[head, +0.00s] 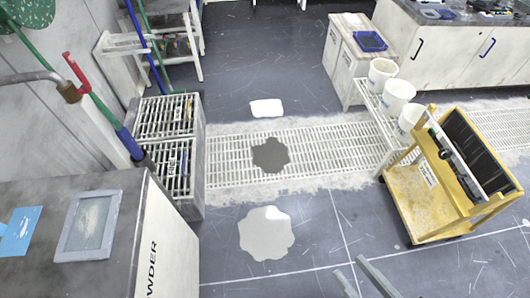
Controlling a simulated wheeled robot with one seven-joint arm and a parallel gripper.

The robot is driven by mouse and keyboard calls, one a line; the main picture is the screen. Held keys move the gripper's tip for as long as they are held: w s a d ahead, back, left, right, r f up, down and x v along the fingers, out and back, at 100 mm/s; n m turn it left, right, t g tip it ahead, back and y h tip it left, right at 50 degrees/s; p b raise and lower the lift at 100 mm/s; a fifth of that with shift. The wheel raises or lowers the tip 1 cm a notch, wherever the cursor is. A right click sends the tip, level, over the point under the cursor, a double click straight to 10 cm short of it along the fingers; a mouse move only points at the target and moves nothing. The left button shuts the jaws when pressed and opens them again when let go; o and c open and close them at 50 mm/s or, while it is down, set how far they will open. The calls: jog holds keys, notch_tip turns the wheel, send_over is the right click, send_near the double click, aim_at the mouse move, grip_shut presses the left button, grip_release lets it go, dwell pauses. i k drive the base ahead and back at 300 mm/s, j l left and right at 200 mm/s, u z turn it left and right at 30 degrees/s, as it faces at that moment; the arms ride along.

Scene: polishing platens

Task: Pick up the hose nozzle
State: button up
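A green hose runs down the left side and ends in a blue sleeve with a dark tip, which looks like the hose nozzle (130,143). It slants down to the right, beside the grated cabinet and the near cabinet's back edge. I cannot tell what it rests on. My gripper (350,266) shows at the bottom edge, right of centre, as two grey fingers set apart with nothing visible between them. It is well to the right of the nozzle, over the floor. The rest of the gripper is out of frame.
The grated cabinet (198,150) and a near cabinet (165,250) stand at left. A grey pipe with a brass end (69,91) reaches in from the left. Puddles (267,236) lie on open floor. A yellow cart (410,190) and white buckets (397,93) are right.

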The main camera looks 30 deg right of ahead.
aim_at(123, 134)
jog(key=i+j+u, duration=0.1)
jog(key=i+u, duration=0.35)
jog(key=u, duration=0.25)
jog(key=i+u, duration=0.35)
jog(key=k+j, duration=0.05)
